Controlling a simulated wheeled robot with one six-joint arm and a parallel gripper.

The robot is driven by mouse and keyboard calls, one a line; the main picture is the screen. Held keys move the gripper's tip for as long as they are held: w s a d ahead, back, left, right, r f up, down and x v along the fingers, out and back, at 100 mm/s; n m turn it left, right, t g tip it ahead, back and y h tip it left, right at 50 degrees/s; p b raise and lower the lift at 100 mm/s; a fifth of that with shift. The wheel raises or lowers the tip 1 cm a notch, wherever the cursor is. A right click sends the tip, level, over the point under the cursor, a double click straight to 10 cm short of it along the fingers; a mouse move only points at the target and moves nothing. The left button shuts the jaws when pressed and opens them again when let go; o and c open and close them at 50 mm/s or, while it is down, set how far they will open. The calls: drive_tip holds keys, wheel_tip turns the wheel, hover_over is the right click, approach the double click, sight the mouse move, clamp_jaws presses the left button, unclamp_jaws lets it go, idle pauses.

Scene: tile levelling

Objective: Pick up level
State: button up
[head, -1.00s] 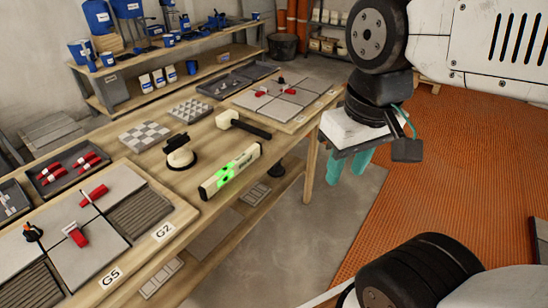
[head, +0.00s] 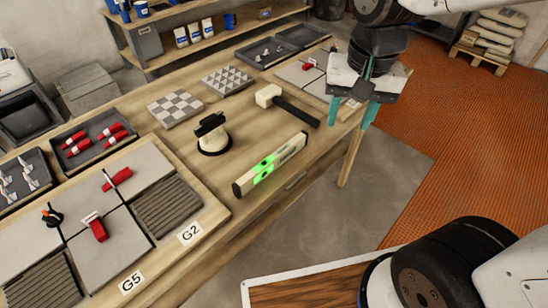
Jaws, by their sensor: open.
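The level (head: 270,165) is a cream bar with glowing green windows, lying near the front edge of the wooden workbench (head: 222,180). It lies at a slant, its far end pointing to the upper right. My gripper (head: 366,108) has teal fingers pointing down and is open and empty. In the head view it is to the right of and beyond the level, apart from it, near the bench's right part.
A suction cup tool (head: 212,138) and a mallet (head: 285,103) lie close behind the level. Tile boards with red clips (head: 98,230) are at the left. Trays (head: 92,143) and sample tiles (head: 174,107) line the back. Open floor (head: 385,185) lies right of the bench.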

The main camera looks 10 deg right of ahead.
drive_tip(key=w+a+f+m, duration=0.2)
drive_tip(key=w+a+f, duration=0.3)
drive_tip(key=w+a, duration=0.1)
drive_tip(key=m, duration=0.5)
hover_over(260, 167)
drive_tip(key=shift+g, duration=0.4)
drive_tip(key=f, duration=1.1)
drive_tip(key=shift+d+f, duration=0.2)
drive_tip(key=shift+f, duration=0.2)
drive_tip(key=f, duration=0.7)
drive_tip(key=shift+a+f, duration=0.25)
drive_tip(key=shift+f, duration=0.1)
clamp_jaws()
